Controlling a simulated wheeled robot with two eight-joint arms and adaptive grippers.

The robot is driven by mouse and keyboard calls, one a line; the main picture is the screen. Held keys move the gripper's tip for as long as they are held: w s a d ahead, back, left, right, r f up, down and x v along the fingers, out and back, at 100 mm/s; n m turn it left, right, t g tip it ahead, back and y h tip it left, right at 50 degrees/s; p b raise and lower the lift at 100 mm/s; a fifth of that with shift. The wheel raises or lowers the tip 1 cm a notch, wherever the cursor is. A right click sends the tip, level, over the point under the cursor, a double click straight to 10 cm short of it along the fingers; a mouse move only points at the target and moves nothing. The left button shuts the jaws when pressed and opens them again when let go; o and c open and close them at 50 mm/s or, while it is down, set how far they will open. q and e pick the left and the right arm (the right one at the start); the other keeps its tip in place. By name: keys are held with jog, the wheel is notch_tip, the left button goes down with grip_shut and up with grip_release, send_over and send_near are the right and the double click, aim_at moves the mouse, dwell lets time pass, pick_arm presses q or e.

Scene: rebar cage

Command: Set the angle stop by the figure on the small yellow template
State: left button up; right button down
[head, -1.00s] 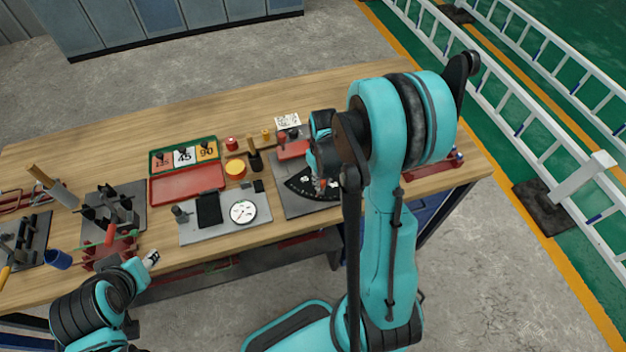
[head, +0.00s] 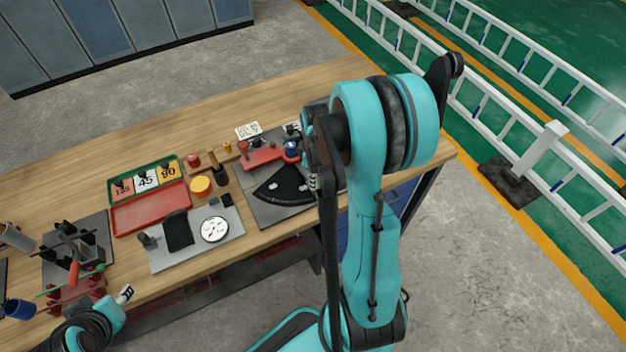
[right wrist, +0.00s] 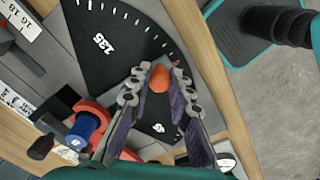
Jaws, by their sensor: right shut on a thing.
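The angle stop has a black quarter-fan scale (head: 280,187) on a grey plate, with a red part and a blue knob (head: 291,148) at its pivot. In the right wrist view the scale (right wrist: 100,20) shows large white figures, and the blue knob (right wrist: 88,126) sits in a red ring. My right gripper (right wrist: 160,76) is shut on an orange knob (right wrist: 160,80) over the scale; in the head view my arm mostly hides it. The small yellow template (head: 168,171) reads 90, beside a white 45 and an orange-red 135. My left gripper (head: 124,294) is low at the left, its fingers unclear.
The templates lie in a green-edged tray behind a red tray (head: 150,208). A dial gauge (head: 215,229) on a grey plate lies left of the scale. Clamps and tools (head: 72,250) crowd the left end. The far strip of the bench is bare.

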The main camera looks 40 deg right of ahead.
jog(key=c, duration=1.4)
grip_release()
jog(key=shift+o, duration=0.2)
notch_tip(320, 180, up, 12)
jog(key=s+a+f+m+t+b, duration=0.1)
jog(key=s+a+m+t+b, duration=0.1)
jog(key=a, duration=0.8)
jog(key=s+a+m+t+b, duration=0.2)
jog(key=a+m+t+b, duration=0.1)
jog(key=a, duration=0.7)
jog(key=shift+s+f+m+t+b, duration=0.2)
jog(key=shift+f+m+t+b, duration=0.3)
jog(key=shift+t, duration=0.6)
